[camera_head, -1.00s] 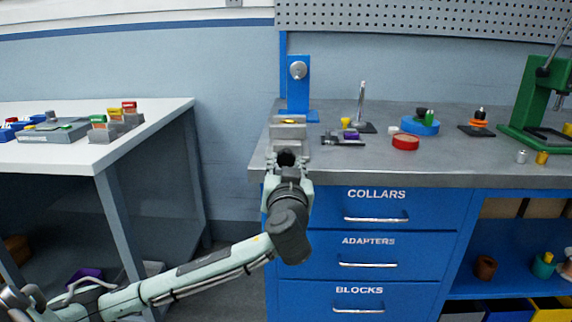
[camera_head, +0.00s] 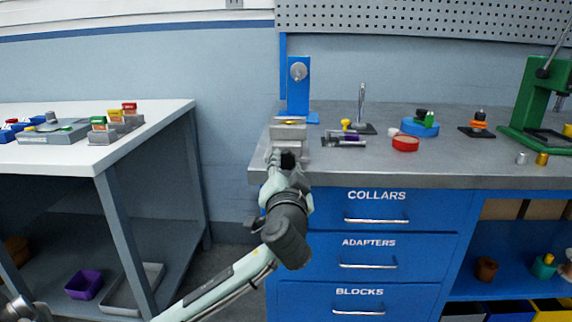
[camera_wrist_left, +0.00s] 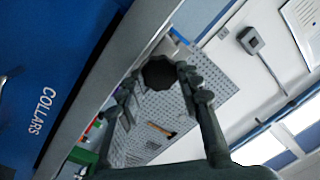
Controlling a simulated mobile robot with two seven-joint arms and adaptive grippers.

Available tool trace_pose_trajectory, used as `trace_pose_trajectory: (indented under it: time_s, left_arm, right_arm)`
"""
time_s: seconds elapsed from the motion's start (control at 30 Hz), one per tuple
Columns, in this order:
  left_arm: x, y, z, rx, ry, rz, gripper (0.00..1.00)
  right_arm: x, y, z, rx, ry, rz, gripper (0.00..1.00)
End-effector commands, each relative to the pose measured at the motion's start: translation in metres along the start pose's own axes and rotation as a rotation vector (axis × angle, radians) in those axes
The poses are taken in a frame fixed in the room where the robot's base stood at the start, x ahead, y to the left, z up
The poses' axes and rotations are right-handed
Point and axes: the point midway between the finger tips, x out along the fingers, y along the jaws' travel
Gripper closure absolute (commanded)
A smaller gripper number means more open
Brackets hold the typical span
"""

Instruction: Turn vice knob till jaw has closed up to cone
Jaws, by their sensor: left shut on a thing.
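The grey vice (camera_head: 288,133) stands at the left front corner of the metal-topped bench. A small yellow piece, perhaps the cone (camera_head: 290,122), shows at the top between its jaws; its shape and any gap to the jaw are too small to tell. The dark vice knob (camera_head: 288,161) faces forward at the bench's front edge; it also shows as a black many-sided knob in the left wrist view (camera_wrist_left: 159,73). My left gripper (camera_head: 287,164) is shut on the knob, with one finger on each side in the wrist view.
A blue stand (camera_head: 299,88) rises behind the vice. Blue drawers (camera_head: 372,207) lie below the bench edge. A white table (camera_head: 60,160) stands left.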

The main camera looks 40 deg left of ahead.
Motion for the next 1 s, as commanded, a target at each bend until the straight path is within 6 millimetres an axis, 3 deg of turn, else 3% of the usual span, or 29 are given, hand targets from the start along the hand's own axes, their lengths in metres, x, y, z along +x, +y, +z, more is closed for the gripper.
trace_pose_trajectory:
  time_s: [0.5, 1.0]
  left_arm:
    - [0.0001, 0.0001, 0.0014, 0.404, 0.027, -0.004, 0.94]
    - [0.0000, -0.0001, 0.0016, 0.525, 0.035, -0.005, 0.94]
  right_arm:
    - [0.0061, -0.0002, 0.0062, -0.008, -0.006, 0.002, 0.60]
    - [0.0062, -0.0004, 0.0061, -0.009, -0.006, 0.002, 0.60]
